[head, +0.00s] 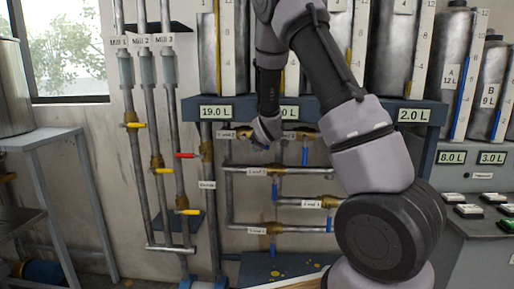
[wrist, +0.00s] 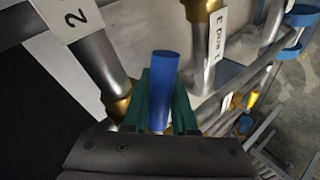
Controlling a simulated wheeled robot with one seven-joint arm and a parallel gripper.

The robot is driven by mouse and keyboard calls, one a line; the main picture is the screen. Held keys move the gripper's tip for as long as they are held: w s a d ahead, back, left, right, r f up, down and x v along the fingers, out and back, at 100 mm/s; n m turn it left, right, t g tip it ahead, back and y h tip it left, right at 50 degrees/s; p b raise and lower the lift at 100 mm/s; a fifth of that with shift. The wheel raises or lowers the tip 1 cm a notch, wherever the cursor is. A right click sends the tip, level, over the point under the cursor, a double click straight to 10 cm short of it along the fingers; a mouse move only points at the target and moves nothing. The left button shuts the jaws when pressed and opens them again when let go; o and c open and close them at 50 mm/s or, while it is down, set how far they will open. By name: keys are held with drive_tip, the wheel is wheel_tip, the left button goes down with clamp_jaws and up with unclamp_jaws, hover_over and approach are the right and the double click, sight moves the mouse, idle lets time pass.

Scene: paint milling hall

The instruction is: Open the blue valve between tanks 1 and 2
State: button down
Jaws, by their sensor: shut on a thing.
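My gripper (head: 264,138) is at the pipework under the tank shelf, beside a brass valve (head: 244,131) next to a small label (head: 226,134) that seems to read "1 and 2". In the wrist view, the green fingers of my gripper (wrist: 163,110) are closed around an upright blue handle (wrist: 165,72). In the head view my gripper and arm hide this handle, so its angle to the pipe is unclear. Tank 1 (head: 208,45) stands at the left of the shelf above a 19.0 L display (head: 216,112). My arm covers much of the tanks to its right.
Other blue handles hang close by, at the right (head: 305,156), middle (head: 274,192) and lower pipes (head: 329,222). Mill pipes with yellow (head: 134,125) and red handles (head: 186,155) stand left. A grey table (head: 52,138) is at far left, a console (head: 480,190) at right.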

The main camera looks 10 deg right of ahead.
drive_tip(key=c, duration=0.7)
unclamp_jaws()
drive_tip(key=shift+r, duration=0.1)
